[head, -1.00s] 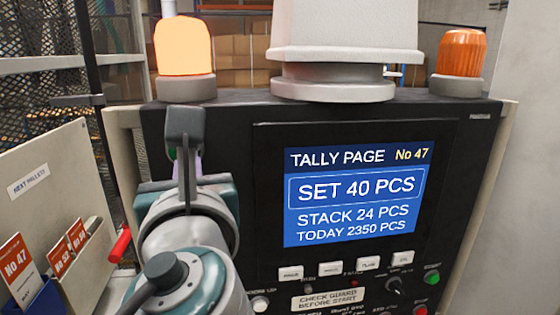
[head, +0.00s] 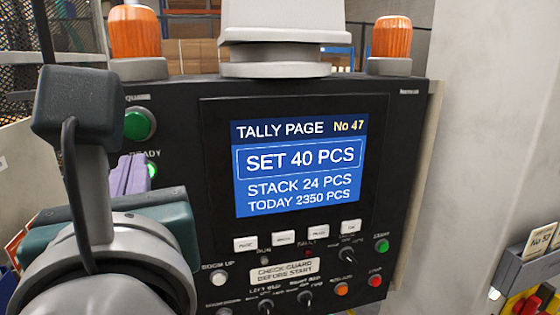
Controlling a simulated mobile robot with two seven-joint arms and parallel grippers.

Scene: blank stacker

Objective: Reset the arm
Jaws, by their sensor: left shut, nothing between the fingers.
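My left arm comes up from the lower left in the head view, close to the camera. Its gripper (head: 130,174) is beyond the wrist, partly hidden by my own dark wrist part. The visible finger tip is pale purple, in front of the left side of the black control panel (head: 215,150). The gripper is shut and empty. I cannot tell how far it is from the panel. My right gripper is out of view.
The panel's screen (head: 298,166) reads SET 40 PCS, STACK 24 PCS, TODAY 2350 PCS. Buttons and knobs (head: 304,297) sit below it, and a green button (head: 140,124) at its left. Orange beacons (head: 391,37) stand on top. A card rack (head: 520,270) is at the right.

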